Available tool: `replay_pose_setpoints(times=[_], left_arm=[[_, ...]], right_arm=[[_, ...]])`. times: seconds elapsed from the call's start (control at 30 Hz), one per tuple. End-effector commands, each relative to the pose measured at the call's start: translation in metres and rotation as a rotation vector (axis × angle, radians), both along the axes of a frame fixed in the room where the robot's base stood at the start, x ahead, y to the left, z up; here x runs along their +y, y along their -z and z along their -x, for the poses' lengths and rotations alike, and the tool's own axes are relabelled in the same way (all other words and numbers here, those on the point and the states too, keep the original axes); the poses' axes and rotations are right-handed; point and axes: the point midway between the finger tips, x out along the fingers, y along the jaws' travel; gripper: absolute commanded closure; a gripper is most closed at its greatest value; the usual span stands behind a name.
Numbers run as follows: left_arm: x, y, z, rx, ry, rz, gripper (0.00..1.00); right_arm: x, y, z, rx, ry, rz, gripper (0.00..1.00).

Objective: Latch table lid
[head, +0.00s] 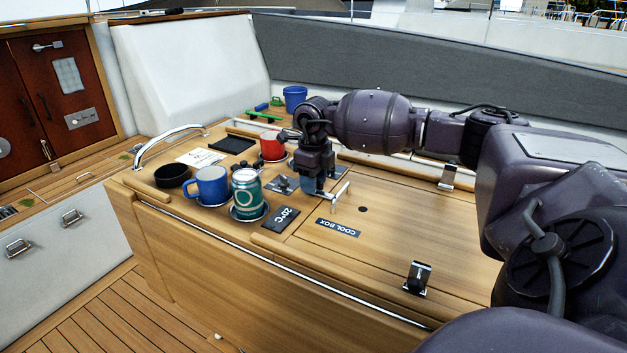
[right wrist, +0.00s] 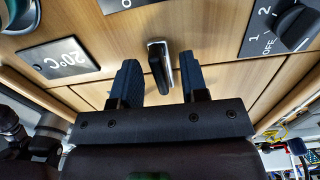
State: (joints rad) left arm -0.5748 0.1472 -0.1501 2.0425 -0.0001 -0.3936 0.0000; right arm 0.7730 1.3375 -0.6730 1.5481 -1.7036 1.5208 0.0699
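The table lid (head: 375,240), a flat wooden panel marked "COOL BOX", lies flush in the table top in the head view. My right gripper (head: 321,196) points down over the lid's left end. In the right wrist view, a small black and silver latch (right wrist: 158,66) stands out from the wood. The two blue-grey fingers of my right gripper (right wrist: 159,78) are apart, one on each side of the latch, with a gap to it on both sides. In the head view my gripper hides most of this spot. My left gripper is not in view.
A 20°C plate (head: 287,217), a dark green can (head: 246,190), a blue mug (head: 211,185) and a red mug (head: 272,146) stand left of my gripper. A rotary switch (right wrist: 292,25) is close by. Metal clips (head: 417,277) sit on the lid's edges.

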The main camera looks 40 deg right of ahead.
Motion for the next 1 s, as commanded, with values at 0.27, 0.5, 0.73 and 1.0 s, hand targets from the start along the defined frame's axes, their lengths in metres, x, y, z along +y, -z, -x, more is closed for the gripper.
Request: replay_pose_setpoints(times=[0.27,0.5,0.73,1.0], left_arm=[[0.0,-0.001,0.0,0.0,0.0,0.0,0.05],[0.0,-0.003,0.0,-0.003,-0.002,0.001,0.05],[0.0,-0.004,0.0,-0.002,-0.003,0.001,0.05],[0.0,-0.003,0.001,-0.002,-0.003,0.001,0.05]], right_arm=[[0.0,-0.008,0.0,-0.002,0.0,0.0,0.59],[0.0,-0.047,-0.001,-0.005,-0.001,0.002,0.59],[0.0,-0.085,0.0,-0.002,-0.001,0.0,0.59],[0.0,-0.107,0.0,0.0,0.0,0.0,0.59]])
